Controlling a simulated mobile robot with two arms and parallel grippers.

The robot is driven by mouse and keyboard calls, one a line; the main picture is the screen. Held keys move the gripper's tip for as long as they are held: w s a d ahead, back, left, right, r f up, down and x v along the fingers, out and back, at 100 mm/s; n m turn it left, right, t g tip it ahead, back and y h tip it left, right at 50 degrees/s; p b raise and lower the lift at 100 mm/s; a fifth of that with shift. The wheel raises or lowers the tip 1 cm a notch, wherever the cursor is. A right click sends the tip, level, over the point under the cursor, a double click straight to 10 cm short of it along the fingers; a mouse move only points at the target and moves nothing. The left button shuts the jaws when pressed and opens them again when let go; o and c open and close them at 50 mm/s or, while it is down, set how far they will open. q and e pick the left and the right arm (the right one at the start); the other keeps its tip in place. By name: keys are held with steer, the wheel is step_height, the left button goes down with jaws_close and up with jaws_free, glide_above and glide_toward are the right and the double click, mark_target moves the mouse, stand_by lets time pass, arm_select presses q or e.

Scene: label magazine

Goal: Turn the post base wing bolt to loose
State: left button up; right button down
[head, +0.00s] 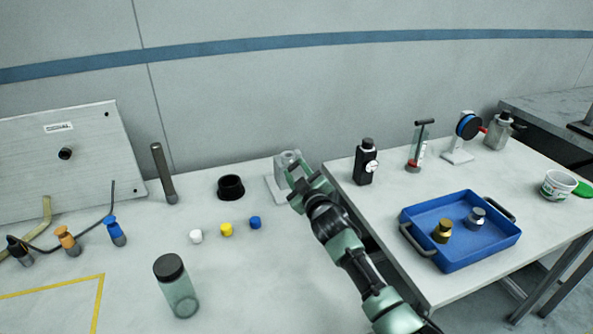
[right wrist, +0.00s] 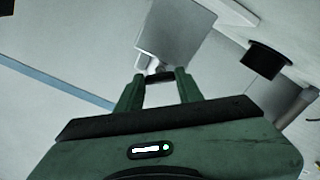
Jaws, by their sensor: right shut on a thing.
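The post base (head: 274,187) is a light grey block on a flat plate near the back edge of the left table. My right gripper (head: 297,178) reaches it from the right and hides part of it. In the right wrist view the post base (right wrist: 180,35) is a grey block just beyond the fingertips. My right gripper (right wrist: 159,80) is shut on a small dark piece, the wing bolt (right wrist: 160,77), at the block's near side. Most of the bolt is hidden, so its turn angle cannot be told. My left gripper is not in view.
A black cup (head: 231,188) and a dark grey rod (head: 163,174) stand left of the post base. White, yellow and blue caps (head: 255,222) lie in front. A black bottle (head: 366,162) and a blue tray (head: 460,255) are on the right table.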

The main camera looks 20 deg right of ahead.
steer(key=n, duration=0.5)
steer(key=shift+n, duration=0.4)
steer(key=n, duration=0.4)
steer(key=shift+n, duration=0.4)
steer(key=shift+f, duration=0.1)
steer(key=c, duration=0.9)
jaws_free()
steer(key=shift+s+d+p, duration=0.1)
steer(key=shift+s+p, duration=0.3)
steer(key=shift+s, duration=3.55)
